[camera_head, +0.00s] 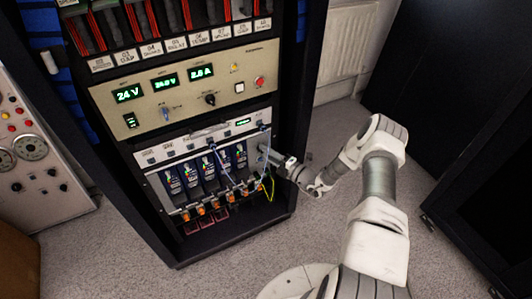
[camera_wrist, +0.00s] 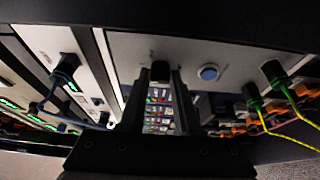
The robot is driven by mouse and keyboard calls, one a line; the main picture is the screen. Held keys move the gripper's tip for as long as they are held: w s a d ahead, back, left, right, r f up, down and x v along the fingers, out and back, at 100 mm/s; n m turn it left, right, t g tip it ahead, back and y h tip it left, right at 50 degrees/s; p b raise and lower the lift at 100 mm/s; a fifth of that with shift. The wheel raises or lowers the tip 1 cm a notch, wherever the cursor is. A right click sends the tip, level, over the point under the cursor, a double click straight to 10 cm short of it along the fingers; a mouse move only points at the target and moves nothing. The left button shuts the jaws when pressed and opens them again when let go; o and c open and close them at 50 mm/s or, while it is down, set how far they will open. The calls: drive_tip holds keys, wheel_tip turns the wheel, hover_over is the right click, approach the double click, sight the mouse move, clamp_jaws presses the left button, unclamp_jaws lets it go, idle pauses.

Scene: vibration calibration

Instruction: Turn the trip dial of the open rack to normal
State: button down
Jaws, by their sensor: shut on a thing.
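The open rack (camera_head: 285,130) stands upright at the centre of the head view. My gripper (camera_head: 266,155) is at the right end of its lower module panel, and the panel there is partly hidden behind it. In the wrist view, my gripper (camera_wrist: 160,75) points at a pale panel, with its two dark fingers on either side of a small dark knob, the trip dial (camera_wrist: 159,69). The fingers are shut on the dial. Its pointer and any position marks are too small or hidden to read.
A blue round button (camera_wrist: 208,72) sits just right of the dial. Green plugs (camera_wrist: 273,70) with yellow cables are further right, and a blue cable (camera_wrist: 36,106) loops at the left. The beige power panel (camera_head: 185,95) is above. Floor to the right is partly clear.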

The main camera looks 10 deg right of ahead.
drive_tip(key=shift+r, duration=0.1)
drive_tip(key=shift+a+r+n+g+h+p, duration=0.2)
drive_tip(key=shift+n+h+p, duration=0.5)
drive_tip(key=shift+n+p, duration=0.75)
drive_tip(key=shift+d+r+n+g+h+p, duration=0.2)
drive_tip(key=shift+n+h+p, duration=0.5)
drive_tip(key=shift+n+p, duration=0.7)
drive_tip(key=shift+a+n+g+h+p, duration=0.1)
drive_tip(key=shift+n+g+h+p, duration=0.2)
drive_tip(key=shift+n+h+p, duration=0.8)
drive_tip(key=shift+n+y+p, duration=0.4)
drive_tip(key=shift+n, duration=0.05)
drive_tip(key=c, duration=0.6)
unclamp_jaws()
drive_tip(key=shift+c, duration=0.2)
drive_tip(key=shift+f, duration=0.1)
